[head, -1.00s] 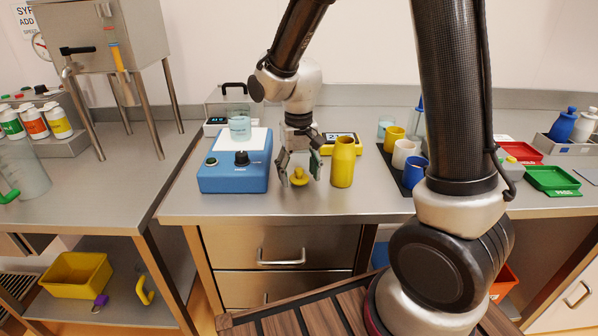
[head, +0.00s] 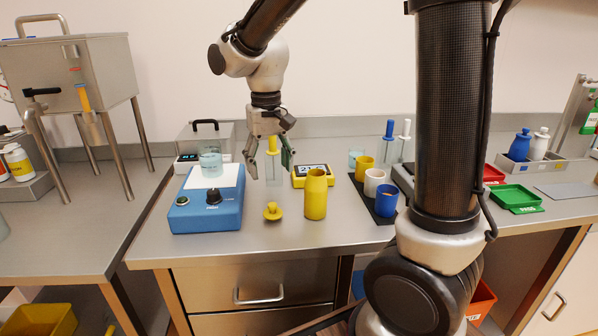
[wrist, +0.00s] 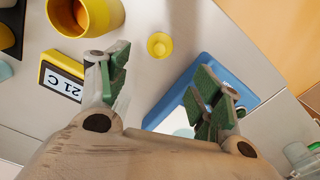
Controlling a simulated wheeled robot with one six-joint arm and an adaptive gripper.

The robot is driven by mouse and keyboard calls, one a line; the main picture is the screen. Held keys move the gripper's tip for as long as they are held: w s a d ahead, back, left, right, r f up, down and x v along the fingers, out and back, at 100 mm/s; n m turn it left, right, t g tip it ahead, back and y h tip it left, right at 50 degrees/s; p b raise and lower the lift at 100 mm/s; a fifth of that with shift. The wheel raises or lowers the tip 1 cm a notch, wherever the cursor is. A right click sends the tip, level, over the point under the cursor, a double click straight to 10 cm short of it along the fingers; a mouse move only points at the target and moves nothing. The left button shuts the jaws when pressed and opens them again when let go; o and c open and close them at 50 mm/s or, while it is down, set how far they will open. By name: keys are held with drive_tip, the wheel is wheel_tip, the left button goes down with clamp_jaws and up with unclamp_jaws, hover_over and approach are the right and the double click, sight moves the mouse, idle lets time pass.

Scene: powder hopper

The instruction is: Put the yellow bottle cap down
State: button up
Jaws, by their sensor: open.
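The yellow bottle cap (head: 272,212) rests on the steel counter in the head view, between the blue stirrer and the yellow bottle. It also shows in the wrist view (wrist: 160,45), lying free beyond my fingertips. My gripper (head: 269,168) is open and empty, raised above and behind the cap. In the wrist view its green-padded fingers (wrist: 164,92) are wide apart with nothing between them. The yellow bottle (head: 316,195) stands upright and uncapped to the right of the cap; its open mouth shows in the wrist view (wrist: 80,14).
The blue stirrer (head: 207,212) with a glass beaker (head: 211,163) on it stands left of the cap. A yellow display unit (head: 305,179) is behind the bottle. Yellow, white and blue cups stand on a dark mat at right. The counter in front of the cap is clear.

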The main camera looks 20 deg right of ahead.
drive_tip(key=s+d+r+t, duration=0.2)
drive_tip(key=s+d+r, duration=0.1)
drive_tip(key=s+d, duration=0.4)
drive_tip(key=s+d+r+t, duration=0.2)
drive_tip(key=s+d, duration=0.6)
drive_tip(key=s, duration=0.4)
drive_tip(key=shift+r, duration=0.55)
